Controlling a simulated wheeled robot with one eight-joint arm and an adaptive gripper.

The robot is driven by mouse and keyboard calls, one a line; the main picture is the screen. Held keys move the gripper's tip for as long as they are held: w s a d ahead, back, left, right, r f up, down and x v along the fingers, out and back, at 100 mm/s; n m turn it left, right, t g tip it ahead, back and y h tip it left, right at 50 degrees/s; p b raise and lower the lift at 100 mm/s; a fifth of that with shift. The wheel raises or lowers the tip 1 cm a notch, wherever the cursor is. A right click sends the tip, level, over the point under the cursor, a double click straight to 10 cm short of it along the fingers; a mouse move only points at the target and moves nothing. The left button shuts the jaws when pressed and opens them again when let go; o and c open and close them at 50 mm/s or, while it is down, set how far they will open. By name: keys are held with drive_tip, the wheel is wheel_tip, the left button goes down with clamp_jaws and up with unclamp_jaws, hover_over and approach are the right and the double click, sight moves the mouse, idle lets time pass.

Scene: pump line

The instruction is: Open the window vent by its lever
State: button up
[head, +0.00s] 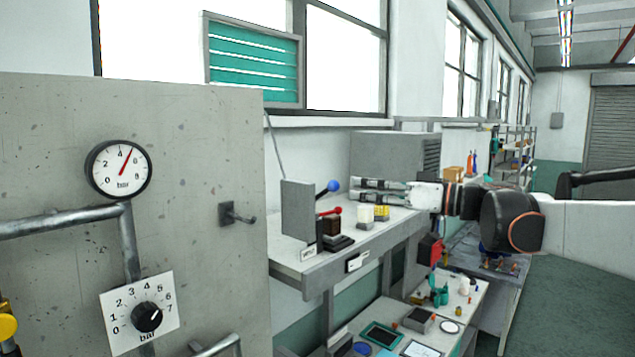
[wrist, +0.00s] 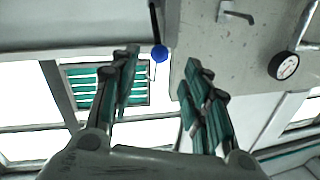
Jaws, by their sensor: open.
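The window vent (head: 253,62) is a grey-framed panel of teal slats with bright white strips between them, high on the window. It also shows in the wrist view (wrist: 75,88), partly behind a finger. A thin rod runs down from it towards a grey upright plate (head: 298,210). The lever's blue ball knob (head: 334,186) sticks out to the right of this plate. My gripper (head: 356,190) is open and empty, pointing left, just right of the knob. In the wrist view the knob (wrist: 159,54) appears between the fingertips of my gripper (wrist: 160,68), apparently just beyond them.
A red-knobbed lever (head: 337,210) on a dark block (head: 333,228) stands just below the blue knob. A white and yellow item (head: 366,217) sits on the shelf (head: 300,268) under my gripper. A grey cabinet (head: 385,155) stands behind. A concrete panel with a gauge (head: 119,169) fills the left.

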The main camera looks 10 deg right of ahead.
sight(334, 187)
drive_tip(key=p+x, duration=0.1)
drive_tip(key=x, duration=0.7)
drive_tip(key=shift+w+p, duration=0.1)
drive_tip(key=shift+p, duration=0.25)
clamp_jaws()
